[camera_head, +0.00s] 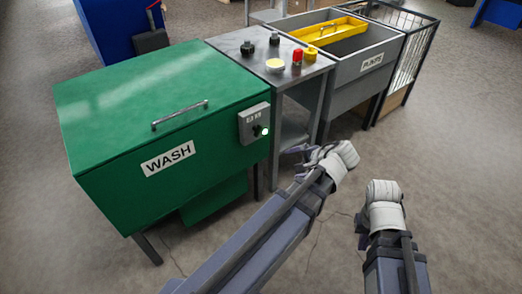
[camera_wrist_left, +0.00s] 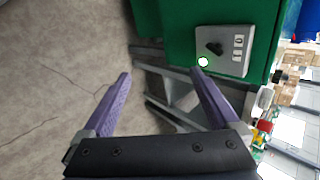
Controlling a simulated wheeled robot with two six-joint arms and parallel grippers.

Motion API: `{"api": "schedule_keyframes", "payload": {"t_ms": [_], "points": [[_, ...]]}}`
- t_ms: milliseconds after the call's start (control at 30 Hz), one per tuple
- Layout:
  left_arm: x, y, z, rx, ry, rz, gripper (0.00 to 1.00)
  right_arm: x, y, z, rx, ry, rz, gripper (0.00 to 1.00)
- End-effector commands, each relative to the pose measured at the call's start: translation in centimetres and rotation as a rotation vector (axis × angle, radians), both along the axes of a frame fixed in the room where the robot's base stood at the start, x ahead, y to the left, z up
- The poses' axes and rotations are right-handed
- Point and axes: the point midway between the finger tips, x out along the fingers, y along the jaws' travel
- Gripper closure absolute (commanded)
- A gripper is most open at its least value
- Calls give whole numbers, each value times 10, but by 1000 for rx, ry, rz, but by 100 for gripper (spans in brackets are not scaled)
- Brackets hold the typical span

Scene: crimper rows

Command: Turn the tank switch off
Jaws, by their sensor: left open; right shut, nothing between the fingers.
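The green wash tank (camera_head: 112,107) carries a grey switch box (camera_head: 247,118) on its front, near the right end. A black knob (camera_wrist_left: 214,47) sits on the box, with markings beside it in the left wrist view. A small bright light spot (camera_head: 265,131) shows by the knob. My left gripper (camera_head: 309,155) is right of the box and apart from it. In the left wrist view its purple fingers (camera_wrist_left: 160,76) are spread and empty, with the box beyond the right finger. My right gripper (camera_head: 385,188) is shut and empty, farther right; its fingertips are hard to see.
A grey metal table (camera_head: 232,40) beside the tank holds black knobs, a yellow-topped disc (camera_head: 275,65) and red and yellow pieces. Behind it stand a grey bin labelled PUMPS (camera_head: 347,76) with a yellow tray (camera_head: 327,30) and a wire cage (camera_head: 408,60). The floor in front is clear.

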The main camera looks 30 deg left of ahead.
Motion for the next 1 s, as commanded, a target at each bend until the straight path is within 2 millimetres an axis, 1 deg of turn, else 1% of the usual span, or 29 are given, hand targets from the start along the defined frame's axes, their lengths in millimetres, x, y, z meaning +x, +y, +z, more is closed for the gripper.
{"api": "schedule_keyframes", "payload": {"t_ms": [33, 100, 167, 300, 400, 500, 600, 700, 833, 1000], "points": [[13, 14, -29, 59, -10, -11, 5, 0, 0, -38, 0, 0, 1, 100], [26, 33, -39, 151, -20, -32, 5, 0, 0, -62, -1, -1, 1, 100], [38, 48, -47, 230, -26, -51, 5, 0, 0, -84, -1, -1, 2, 100], [61, 81, -63, 419, -24, -92, 5, 0, 0, -133, 0, -2, 4, 100], [76, 101, -71, 550, -13, -119, 5, 1, 0, -166, -1, -2, 5, 100], [88, 117, -76, 668, 7, -142, 5, 1, 0, -193, -1, -2, 6, 100], [98, 128, -79, 765, 28, -160, 5, 1, 0, -214, -1, -3, 6, 100], [104, 135, -80, 837, 45, -173, 5, 1, 0, -228, -1, -3, 7, 100], [109, 139, -78, 892, 61, -183, 5, 1, 0, -237, -2, -3, 7, 100], [110, 141, -75, 913, 67, -187, 5, 1, 0, -238, -2, -3, 8, 100]]}}
